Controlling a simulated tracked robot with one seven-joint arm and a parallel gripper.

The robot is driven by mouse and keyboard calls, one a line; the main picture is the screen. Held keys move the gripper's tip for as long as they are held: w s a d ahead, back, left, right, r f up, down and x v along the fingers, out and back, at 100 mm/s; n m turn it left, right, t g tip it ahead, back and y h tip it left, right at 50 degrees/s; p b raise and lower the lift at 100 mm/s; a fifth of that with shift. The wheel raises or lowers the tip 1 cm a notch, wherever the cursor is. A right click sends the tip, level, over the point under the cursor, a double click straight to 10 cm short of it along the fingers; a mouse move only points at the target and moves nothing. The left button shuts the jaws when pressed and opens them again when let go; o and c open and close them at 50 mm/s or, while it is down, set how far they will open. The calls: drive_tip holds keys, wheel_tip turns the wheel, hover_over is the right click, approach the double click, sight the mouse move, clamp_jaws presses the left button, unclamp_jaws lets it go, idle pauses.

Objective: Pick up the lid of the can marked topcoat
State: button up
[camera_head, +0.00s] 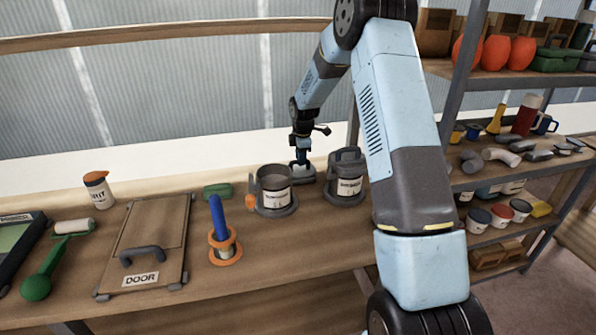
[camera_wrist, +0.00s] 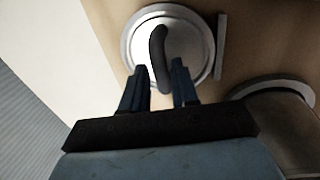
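I cannot tell whether the fingers reach down around the handle. The label words are too small to read surely.
A blue cylinder (camera_head: 217,215) stands in an orange-rimmed spool, left of the cans. Loaded shelves (camera_head: 500,77) stand at the right. The front bench is fairly clear.

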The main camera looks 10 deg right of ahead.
drive_tip(key=f, duration=0.3)
drive_tip(key=shift+w, duration=0.3)
clamp_jaws()
drive_tip(key=shift+r, duration=0.1)
drive_tip(key=shift+r, duration=0.1)
